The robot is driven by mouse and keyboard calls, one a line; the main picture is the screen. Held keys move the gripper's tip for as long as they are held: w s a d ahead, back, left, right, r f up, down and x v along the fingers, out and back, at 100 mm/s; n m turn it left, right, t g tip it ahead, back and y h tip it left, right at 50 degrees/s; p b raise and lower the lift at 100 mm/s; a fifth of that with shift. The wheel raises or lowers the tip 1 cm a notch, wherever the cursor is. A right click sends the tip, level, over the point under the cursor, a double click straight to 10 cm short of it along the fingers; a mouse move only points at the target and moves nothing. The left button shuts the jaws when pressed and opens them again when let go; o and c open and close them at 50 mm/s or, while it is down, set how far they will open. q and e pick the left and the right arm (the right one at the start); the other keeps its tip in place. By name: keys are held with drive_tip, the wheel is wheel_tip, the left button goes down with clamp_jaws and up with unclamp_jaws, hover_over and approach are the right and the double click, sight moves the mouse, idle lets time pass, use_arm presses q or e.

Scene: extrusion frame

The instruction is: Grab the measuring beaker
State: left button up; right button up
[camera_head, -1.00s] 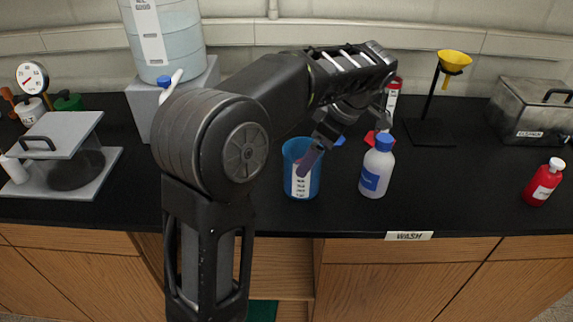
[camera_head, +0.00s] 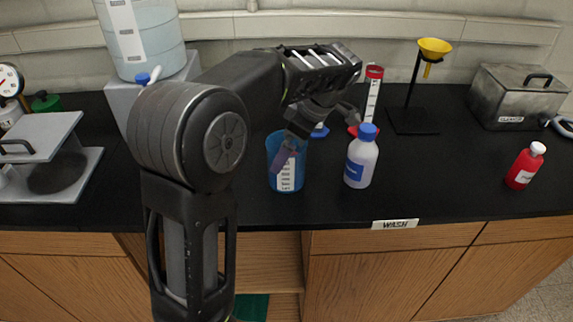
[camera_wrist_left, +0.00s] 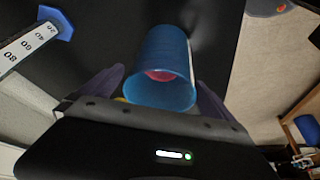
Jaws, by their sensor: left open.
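The measuring beaker (camera_head: 288,178) is a blue cup with a white scale label, upright near the counter's front edge in the head view. In the left wrist view the blue beaker (camera_wrist_left: 165,50) lies between my two fingers, with something reddish seen inside it. My left gripper (camera_head: 288,152) is open at the beaker; a purplish finger overlaps its upper part in the head view. The left wrist view shows a finger on each side of it (camera_wrist_left: 160,92). I cannot tell whether they touch it. My right gripper is out of view.
A white bottle with a blue cap (camera_head: 361,160) stands close to the right of the beaker. Behind are a red-topped graduated cylinder (camera_head: 372,95) and a yellow funnel on a stand (camera_head: 434,50). A red bottle (camera_head: 524,167) stands farther right. The counter between the white and red bottles is clear.

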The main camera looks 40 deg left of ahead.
use_arm(q)
drive_tip(key=shift+p+x, duration=0.8)
drive_tip(key=shift+x, duration=1.8)
drive_tip(key=c, duration=1.6)
drive_tip(key=shift+o, duration=0.2)
drive_tip(key=shift+r, duration=0.2)
wheel_tip(320, 180, up, 10)
drive_tip(key=shift+f, duration=0.2)
